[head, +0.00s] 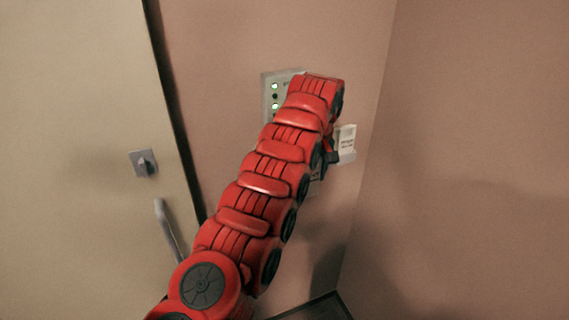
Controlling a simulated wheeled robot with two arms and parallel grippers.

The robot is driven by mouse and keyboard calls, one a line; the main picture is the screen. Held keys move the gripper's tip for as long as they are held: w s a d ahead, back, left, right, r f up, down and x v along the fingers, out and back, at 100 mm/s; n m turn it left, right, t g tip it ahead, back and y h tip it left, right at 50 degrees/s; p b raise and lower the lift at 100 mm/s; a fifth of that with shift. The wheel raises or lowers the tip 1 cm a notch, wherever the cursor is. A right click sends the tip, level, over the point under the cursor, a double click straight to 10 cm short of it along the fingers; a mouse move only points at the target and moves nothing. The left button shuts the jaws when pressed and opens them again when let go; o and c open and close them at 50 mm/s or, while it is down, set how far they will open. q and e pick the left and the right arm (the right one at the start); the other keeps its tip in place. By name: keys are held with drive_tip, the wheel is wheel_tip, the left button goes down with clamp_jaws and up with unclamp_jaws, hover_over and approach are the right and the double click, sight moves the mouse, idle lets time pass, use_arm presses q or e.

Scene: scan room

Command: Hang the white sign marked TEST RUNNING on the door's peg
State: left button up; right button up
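A small white sign (347,138) with dark print too small to read is at the pink back wall, near the corner on the right. My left arm reaches across the middle of the head view. Its dark gripper (333,157) is at the sign's left edge, mostly hidden behind the red arm links. I cannot tell whether the fingers are open or shut on the sign. The beige door (85,200) is on the left. No peg can be made out for certain on its visible part. My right gripper is not in view.
The door bears a grey plate with a dark knob (143,163) and a long handle (168,228) below. A wall panel with green lights (270,96) is partly behind my arm. A dark-edged object (315,308) stands low at the bottom. The right wall is bare.

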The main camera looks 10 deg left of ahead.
sight(306, 195)
use_arm(q)
drive_tip(key=shift+a+f, duration=0.1)
drive_tip(key=shift+f, duration=0.05)
drive_tip(key=shift+w+f, duration=0.1)
drive_tip(key=shift+f, duration=0.2)
drive_tip(key=shift+f, duration=0.15)
drive_tip(key=shift+w+f, duration=0.15)
drive_tip(key=shift+f, duration=0.55)
drive_tip(key=shift+f, duration=0.3)
drive_tip(key=shift+f, duration=0.1)
drive_tip(key=shift+w+a+f+b, duration=0.1)
drive_tip(key=shift+f+b, duration=0.1)
drive_tip(key=shift+f, duration=0.55)
drive_tip(key=shift+w+a+f+b, duration=0.1)
drive_tip(key=shift+f+b, duration=0.1)
drive_tip(key=shift+f, duration=0.5)
drive_tip(key=shift+a+f, duration=0.1)
drive_tip(key=shift+f, duration=0.7)
drive_tip(key=shift+a+f, duration=0.1)
drive_tip(key=shift+f, duration=0.05)
